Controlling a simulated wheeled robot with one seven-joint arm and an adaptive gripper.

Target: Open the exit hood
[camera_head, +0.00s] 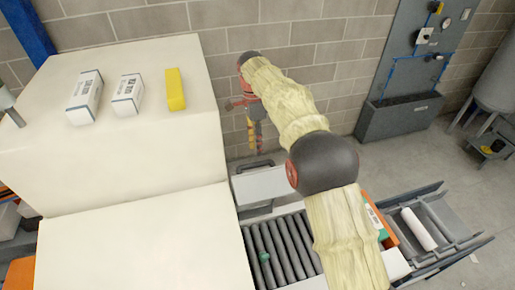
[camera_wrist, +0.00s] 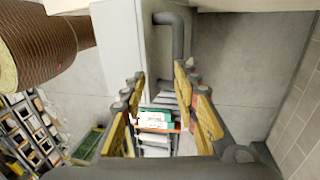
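In the wrist view, the grey bar handle (camera_wrist: 178,35) stands out from a pale panel (camera_wrist: 118,45) ahead of my fingers. My gripper (camera_head: 256,143) hangs from above, just over the handle. In the wrist view my gripper (camera_wrist: 160,72) is open, its yellow-and-black fingers well apart with nothing held.
The cream machine (camera_head: 125,150) fills the left, with two white boxes (camera_head: 86,97) and a yellow block (camera_head: 175,89) on top. The roller conveyor (camera_head: 283,250) lies below my arm. A grey tray (camera_head: 452,220) stands at the right. A block wall is behind.

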